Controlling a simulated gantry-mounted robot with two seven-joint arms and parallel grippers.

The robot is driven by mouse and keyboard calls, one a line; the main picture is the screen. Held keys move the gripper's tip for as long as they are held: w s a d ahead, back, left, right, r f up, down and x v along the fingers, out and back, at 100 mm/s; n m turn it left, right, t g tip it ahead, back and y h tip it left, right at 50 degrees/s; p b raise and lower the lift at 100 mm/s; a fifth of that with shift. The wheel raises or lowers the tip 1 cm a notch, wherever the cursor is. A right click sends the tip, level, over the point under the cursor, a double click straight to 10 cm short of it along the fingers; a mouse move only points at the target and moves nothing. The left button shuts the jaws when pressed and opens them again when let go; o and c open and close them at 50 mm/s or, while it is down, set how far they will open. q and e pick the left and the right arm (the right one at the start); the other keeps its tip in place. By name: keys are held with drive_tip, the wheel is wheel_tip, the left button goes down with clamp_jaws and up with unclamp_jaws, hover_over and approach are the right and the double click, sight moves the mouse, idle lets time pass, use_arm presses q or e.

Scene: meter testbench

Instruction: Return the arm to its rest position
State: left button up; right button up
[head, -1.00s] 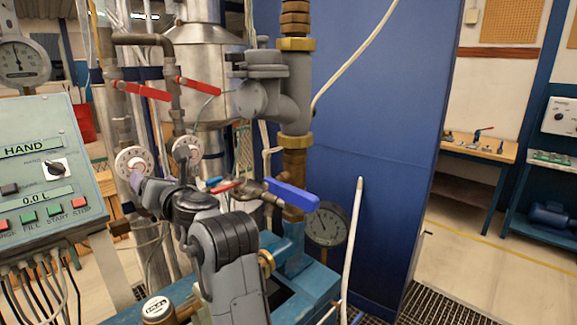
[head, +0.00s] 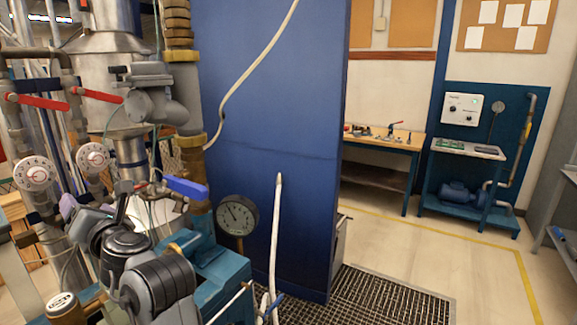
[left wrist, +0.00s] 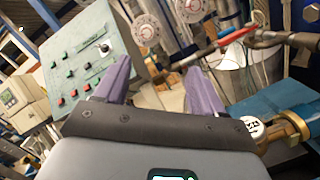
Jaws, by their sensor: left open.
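My left arm (head: 155,285) reaches in at the lower left of the head view, in front of the pipework. Its gripper (head: 70,209) shows small there, with a purple finger near the white dials. In the left wrist view the two purple fingers of the left gripper (left wrist: 157,82) are spread wide with nothing held between them. Beyond them are the sloped control panel (left wrist: 85,62) and two round white dials; the near dial (left wrist: 145,29) lies just beyond the fingers. My right gripper is not in view.
A red-handled valve (head: 97,95), a blue lever (head: 186,188) and a pressure gauge (head: 238,215) crowd the pipework around my arm. A blue cabinet wall (head: 300,120) stands behind. Open floor (head: 440,265) lies right, before a workbench (head: 385,143) and a blue pump stand (head: 470,165).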

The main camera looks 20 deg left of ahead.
use_arm(q)
drive_tip(key=w+d+f+m+t+h+p, duration=0.15)
drive_tip(key=d+f+m+t+h, duration=0.3)
drive_tip(key=m, duration=0.45)
drive_tip(key=w+d+f+m+t+h+p, duration=0.1)
drive_tip(key=w+d+f+m+t+h, duration=0.25)
drive_tip(key=f+m, duration=0.4)
drive_tip(key=s+d+f+m+g+h+p, duration=0.1)
drive_tip(key=s+d+f+m+h, duration=0.15)
drive_tip(key=d+f+m, duration=0.35)
drive_tip(key=s+d+f+m+g+h+p, duration=0.1)
drive_tip(key=s+d+f+m+h, duration=0.1)
drive_tip(key=d+f+m+h, duration=0.35)
drive_tip(key=s+d+f+m+g+h+p, duration=0.1)
drive_tip(key=s+d+f+m+g, duration=0.4)
drive_tip(key=s+f+m, duration=0.6)
drive_tip(key=s+d+f+m+g+h+p, duration=0.1)
drive_tip(key=s+d+f+m+g, duration=0.5)
drive_tip(key=s, duration=0.9)
wheel_tip(320, 180, up, 37)
drive_tip(key=n+t+p, duration=0.1)
drive_tip(key=p, duration=3.6)
drive_tip(key=shift+w+a+f, duration=0.15)
drive_tip(key=shift+w+a, duration=0.2)
drive_tip(key=shift+w, duration=0.1)
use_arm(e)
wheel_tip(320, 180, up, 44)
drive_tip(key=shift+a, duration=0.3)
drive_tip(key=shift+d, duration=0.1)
